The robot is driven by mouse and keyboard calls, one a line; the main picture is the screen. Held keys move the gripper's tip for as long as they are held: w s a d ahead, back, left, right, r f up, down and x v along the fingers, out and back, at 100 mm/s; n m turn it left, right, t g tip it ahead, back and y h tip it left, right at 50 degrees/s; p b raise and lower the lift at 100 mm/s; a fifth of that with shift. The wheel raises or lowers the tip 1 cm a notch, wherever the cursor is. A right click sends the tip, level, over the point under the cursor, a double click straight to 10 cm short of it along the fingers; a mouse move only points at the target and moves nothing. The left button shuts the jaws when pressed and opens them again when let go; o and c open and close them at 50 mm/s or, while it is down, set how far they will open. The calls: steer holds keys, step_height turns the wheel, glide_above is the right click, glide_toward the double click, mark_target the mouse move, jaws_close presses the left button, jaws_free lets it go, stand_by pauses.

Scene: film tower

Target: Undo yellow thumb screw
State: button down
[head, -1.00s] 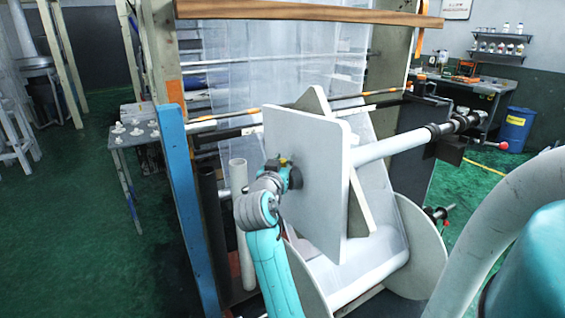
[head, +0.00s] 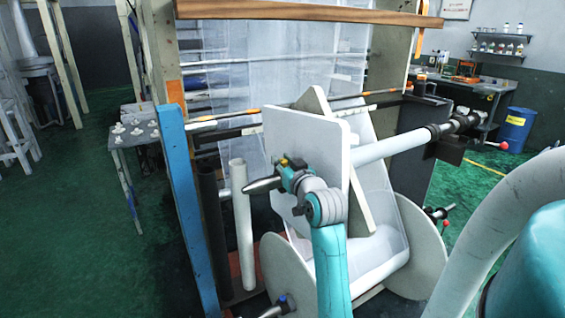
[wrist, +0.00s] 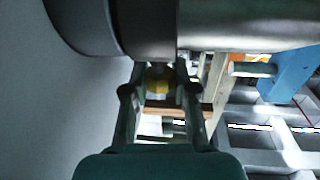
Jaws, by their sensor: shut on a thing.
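The yellow thumb screw (head: 285,161) sits at the dark collar on the shaft end (head: 262,184), in front of the white square plate (head: 320,150). In the wrist view the yellow screw (wrist: 158,80) shows between the fingers, close under the grey shaft (wrist: 245,22). My gripper (head: 292,170) is at the collar with its fingers closed on the screw; it also shows in the wrist view (wrist: 160,92). My teal wrist and forearm stand below and right of the screw, in front of the plate. The exact finger contact is dark and hard to see.
The blue post (head: 185,200) and a white upright tube (head: 243,225) stand left of the shaft. Below is the large round flange (head: 285,265) of a lower roll. Green floor (head: 75,240) at left is clear. A small table (head: 135,140) holds white pieces.

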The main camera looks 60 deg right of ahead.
steer(key=shift+f+y, duration=0.1)
steer(key=shift+y, duration=0.2)
steer(key=c, duration=0.9)
jaws_free()
steer(key=v, duration=0.7)
steer(key=shift+s, duration=0.25)
steer(key=shift+a+f, duration=0.1)
